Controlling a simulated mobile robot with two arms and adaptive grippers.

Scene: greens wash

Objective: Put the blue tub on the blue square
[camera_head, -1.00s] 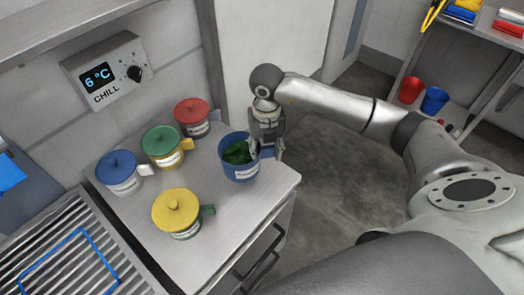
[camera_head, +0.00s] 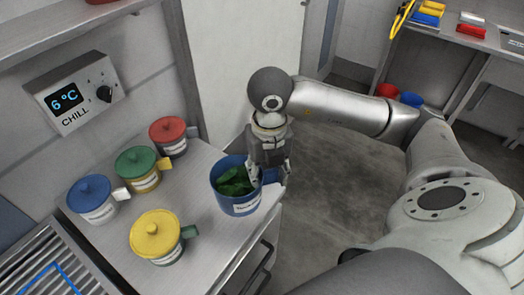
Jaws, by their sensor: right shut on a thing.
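The blue tub (camera_head: 232,204) is open-topped, upright and labelled, with green leaves (camera_head: 235,181) inside. It is at the right end of the steel counter; I cannot tell for sure whether its base touches the top. My right gripper (camera_head: 266,176) points down and is shut on the tub's right-hand rim. The blue square (camera_head: 42,277) is an outline on the ribbed metal surface at the lower left, cut off by the picture's bottom edge. My left gripper is not in view.
Lidded pots stand on the counter (camera_head: 197,262) left of the tub: red (camera_head: 168,136), green (camera_head: 137,168), blue (camera_head: 91,198) and yellow (camera_head: 156,235). The yellow one is nearest the tub. A chill control box (camera_head: 75,92) is on the wall.

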